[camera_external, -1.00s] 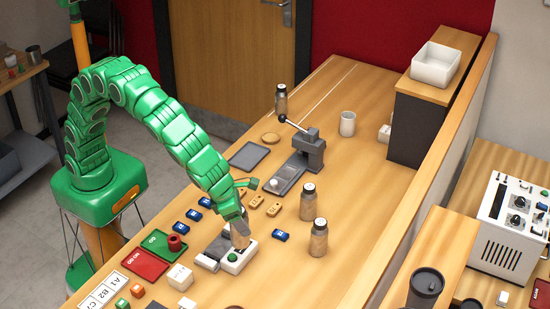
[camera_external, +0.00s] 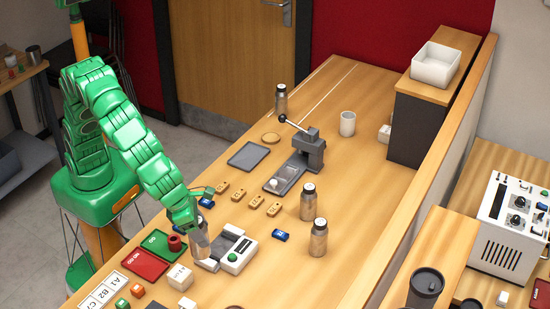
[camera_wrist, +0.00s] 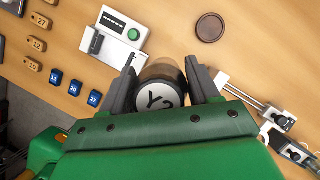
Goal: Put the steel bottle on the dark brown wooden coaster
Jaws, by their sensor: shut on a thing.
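My gripper (camera_external: 194,222) is shut on a steel bottle (camera_external: 202,243) with a dark neck, beside the front-left side of a small white-and-grey device. In the wrist view the bottle's round top (camera_wrist: 160,97), marked "Y2", sits between the two dark fingers of my gripper (camera_wrist: 163,85). A round dark brown coaster (camera_wrist: 210,27) lies bare on the table in the wrist view, up and right of the bottle. In the external view the coaster cannot be made out clearly. I cannot tell whether the bottle's base touches anything.
The device with a green button (camera_external: 238,252) is close by the bottle. Other steel bottles (camera_external: 307,203) stand to the right. A red tray (camera_external: 146,264), a green tray (camera_external: 163,246) and a white cube (camera_external: 180,276) lie near. A rod-like fixture (camera_wrist: 258,100) is at right.

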